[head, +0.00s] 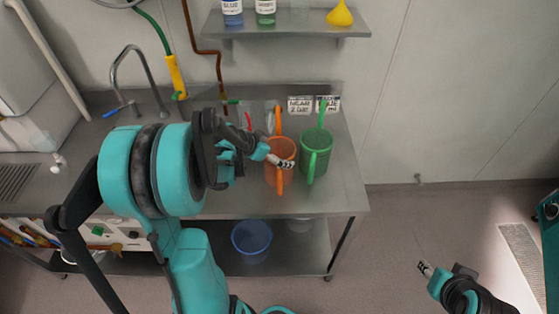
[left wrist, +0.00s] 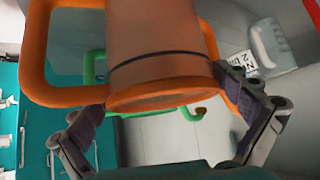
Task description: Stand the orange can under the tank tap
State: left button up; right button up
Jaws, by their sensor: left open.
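The orange can (head: 282,150) stands upright on the steel bench, beside a green can. In the left wrist view the orange can (left wrist: 160,55) fills the middle, with its orange handle loop at the left. My left gripper (head: 282,160) is at the can, and part of the can is hidden behind it. In the left wrist view its open fingers (left wrist: 165,98) lie on either side of the can's lower part; contact is unclear. A small white tap (head: 58,162) sits by the white tank (head: 25,90) at the far left. My right gripper (head: 426,269) is over the floor, away from the bench.
The green can (head: 315,155) stands close at the right. A clear jug (head: 252,112) and a brown pipe with a green-handled valve (head: 230,102) are behind. A sink faucet (head: 135,75) stands at the left. A blue bucket (head: 251,237) sits on the lower shelf.

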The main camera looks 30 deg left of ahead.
pick_arm(q)
jog(key=shift+w+d+f, duration=0.15)
jog(key=shift+w+f, duration=0.3)
jog(key=shift+s+r, duration=0.1)
jog(key=c, duration=1.2)
